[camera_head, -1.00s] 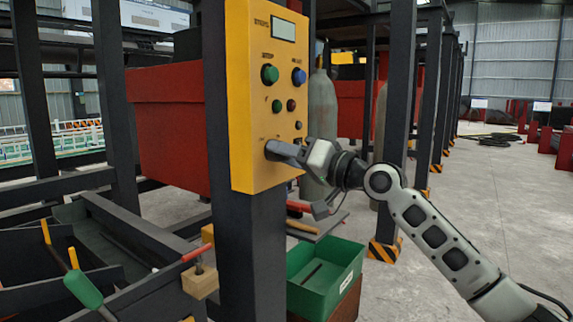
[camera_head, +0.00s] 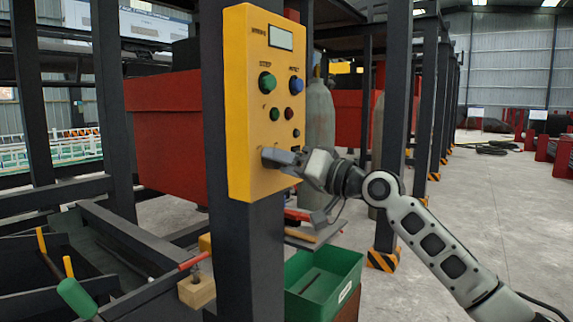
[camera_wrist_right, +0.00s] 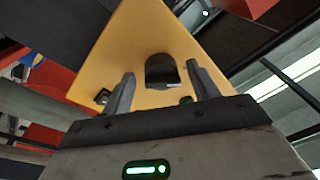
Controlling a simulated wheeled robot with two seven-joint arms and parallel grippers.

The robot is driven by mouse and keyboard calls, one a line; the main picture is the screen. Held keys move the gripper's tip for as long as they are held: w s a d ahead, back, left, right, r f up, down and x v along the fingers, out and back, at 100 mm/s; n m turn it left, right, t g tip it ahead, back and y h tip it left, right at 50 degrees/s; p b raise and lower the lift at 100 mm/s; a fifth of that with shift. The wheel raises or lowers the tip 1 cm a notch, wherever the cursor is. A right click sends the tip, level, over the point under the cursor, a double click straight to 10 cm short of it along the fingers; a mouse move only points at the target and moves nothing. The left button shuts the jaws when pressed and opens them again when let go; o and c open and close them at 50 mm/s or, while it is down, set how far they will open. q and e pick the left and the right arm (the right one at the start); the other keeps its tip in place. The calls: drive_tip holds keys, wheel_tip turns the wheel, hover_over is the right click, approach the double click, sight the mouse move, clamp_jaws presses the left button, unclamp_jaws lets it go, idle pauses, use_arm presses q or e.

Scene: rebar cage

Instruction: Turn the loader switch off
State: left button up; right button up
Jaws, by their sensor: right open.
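The yellow control panel (camera_head: 245,110) is on a dark upright post. A dark knob, apparently the loader switch (camera_wrist_right: 162,72), stands out from its lower face in the right wrist view. My right gripper (camera_head: 280,158) is at the panel's lower part and covers the switch in the head view. In the right wrist view the gripper's (camera_wrist_right: 160,66) two fingers are apart, one on each side of the switch. I cannot tell whether they touch it. The switch's on or off position cannot be read. My left gripper is out of view.
Green (camera_head: 267,83) and blue (camera_head: 296,84) buttons and a display (camera_head: 281,38) are higher on the panel. A small black part (camera_wrist_right: 103,97) sits beside one finger. A green bin (camera_head: 325,282) and a tool shelf are below.

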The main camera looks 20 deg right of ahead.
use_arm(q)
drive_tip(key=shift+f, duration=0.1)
use_arm(e)
drive_tip(key=shift+s+d, duration=0.1)
use_arm(q)
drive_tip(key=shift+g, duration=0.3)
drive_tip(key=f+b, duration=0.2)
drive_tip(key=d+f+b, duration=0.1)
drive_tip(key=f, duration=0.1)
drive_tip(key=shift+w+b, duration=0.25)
drive_tip(key=shift+b, duration=0.05)
use_arm(e)
drive_tip(key=v, duration=1.5)
drive_tip(key=shift+s+d, duration=0.25)
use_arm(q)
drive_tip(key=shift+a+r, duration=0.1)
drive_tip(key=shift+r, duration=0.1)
use_arm(e)
drive_tip(key=shift+f, duration=0.1)
